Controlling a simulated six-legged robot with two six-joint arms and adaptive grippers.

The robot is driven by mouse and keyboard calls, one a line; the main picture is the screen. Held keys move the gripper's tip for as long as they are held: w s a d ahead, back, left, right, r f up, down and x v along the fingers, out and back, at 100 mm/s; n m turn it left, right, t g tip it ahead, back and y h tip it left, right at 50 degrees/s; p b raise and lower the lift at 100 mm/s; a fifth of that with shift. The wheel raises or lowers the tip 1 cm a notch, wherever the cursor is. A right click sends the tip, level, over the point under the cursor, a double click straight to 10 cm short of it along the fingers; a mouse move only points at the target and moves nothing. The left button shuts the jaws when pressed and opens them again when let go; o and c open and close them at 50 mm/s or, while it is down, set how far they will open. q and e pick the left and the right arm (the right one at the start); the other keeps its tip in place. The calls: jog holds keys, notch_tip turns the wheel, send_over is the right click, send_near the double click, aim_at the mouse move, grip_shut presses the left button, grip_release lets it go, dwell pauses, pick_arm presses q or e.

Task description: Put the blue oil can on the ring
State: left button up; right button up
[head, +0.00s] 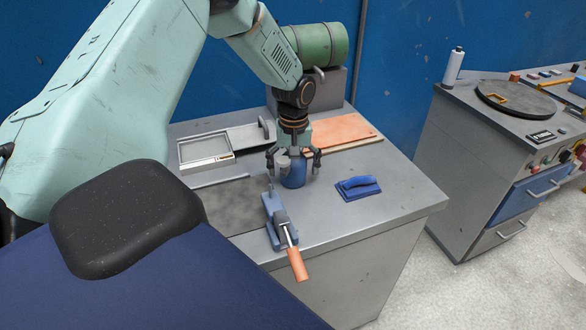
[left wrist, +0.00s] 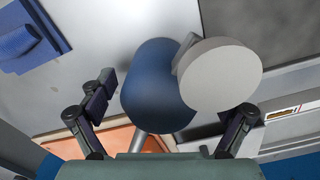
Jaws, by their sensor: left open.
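The blue oil can (head: 294,176) stands on the grey bench, with a light grey part at its top. In the left wrist view, the can (left wrist: 155,85) shows its blue body and a round grey part (left wrist: 222,75) beside it. My left gripper (head: 293,164) points down over the can, open, with its fingers on either side. In the left wrist view, the fingers (left wrist: 168,112) stand apart with the can between them; a gap shows at the left finger. I cannot make out a ring on the bench. My right gripper is not in view.
A blue float (head: 358,188) lies right of the can. A toggle clamp with an orange handle (head: 297,264) is in front. A framed tray (head: 206,150) and an orange board (head: 340,132) lie behind. The bench's right front corner is clear. A separate cabinet (head: 470,150) stands right.

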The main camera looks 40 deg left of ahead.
pick_arm(q)
jog(key=shift+a+f, duration=0.1)
jog(key=shift+a, duration=0.05)
jog(key=shift+d, duration=0.2)
jog(key=c, duration=0.4)
jog(key=shift+a, duration=0.15)
jog(key=c, duration=1.2)
